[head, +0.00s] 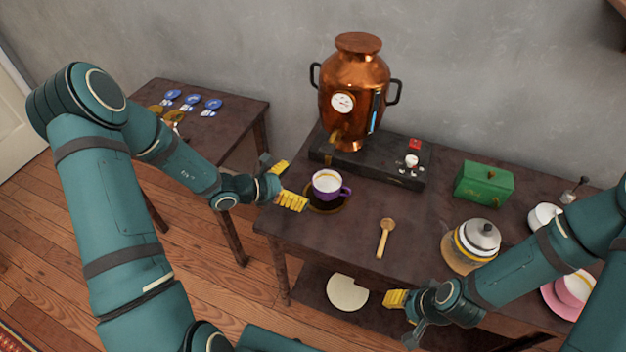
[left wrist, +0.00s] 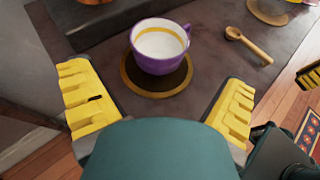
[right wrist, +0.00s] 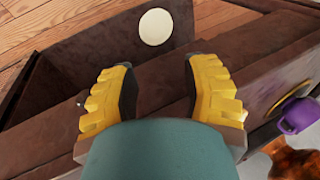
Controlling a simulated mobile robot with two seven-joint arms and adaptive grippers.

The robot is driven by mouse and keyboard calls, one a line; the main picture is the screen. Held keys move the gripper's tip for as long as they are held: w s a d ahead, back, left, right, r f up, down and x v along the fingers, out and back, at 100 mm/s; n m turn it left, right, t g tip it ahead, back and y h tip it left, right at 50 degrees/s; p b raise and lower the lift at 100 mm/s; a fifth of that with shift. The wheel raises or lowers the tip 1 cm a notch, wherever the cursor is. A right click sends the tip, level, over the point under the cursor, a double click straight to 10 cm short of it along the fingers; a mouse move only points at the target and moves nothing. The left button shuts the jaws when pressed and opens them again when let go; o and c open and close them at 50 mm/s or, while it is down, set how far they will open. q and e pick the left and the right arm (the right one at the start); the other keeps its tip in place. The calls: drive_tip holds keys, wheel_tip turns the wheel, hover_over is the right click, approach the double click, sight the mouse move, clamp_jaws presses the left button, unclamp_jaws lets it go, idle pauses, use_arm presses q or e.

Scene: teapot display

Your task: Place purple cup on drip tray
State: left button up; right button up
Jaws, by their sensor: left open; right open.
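The purple cup (head: 346,190), with a white inside and a gold band, stands upright at the table's left end. It is over the far part of a round dark drip tray with a gold rim (head: 320,209); in the left wrist view the cup (left wrist: 157,62) overlaps the tray (left wrist: 158,90), and full contact is hard to tell. My left gripper (head: 286,184) is open and empty, just left of the cup, its fingers pointing toward it without touching. My right gripper (head: 403,315) is open and empty at the table's front edge.
A copper urn (head: 355,85) stands on a dark base behind the cup. A wooden spoon (head: 385,238), a lidded glass pot (head: 477,240), a green box (head: 484,183) and a pink saucer (head: 556,303) are to the right. The table between cup and spoon is clear.

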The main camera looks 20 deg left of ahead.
use_arm(q)
drive_tip(key=v, duration=0.2)
drive_tip(key=shift+s+a+r, duration=0.1)
drive_tip(key=shift+s+a, duration=0.1)
drive_tip(key=shift+s+a, duration=0.1)
idle(0.4)
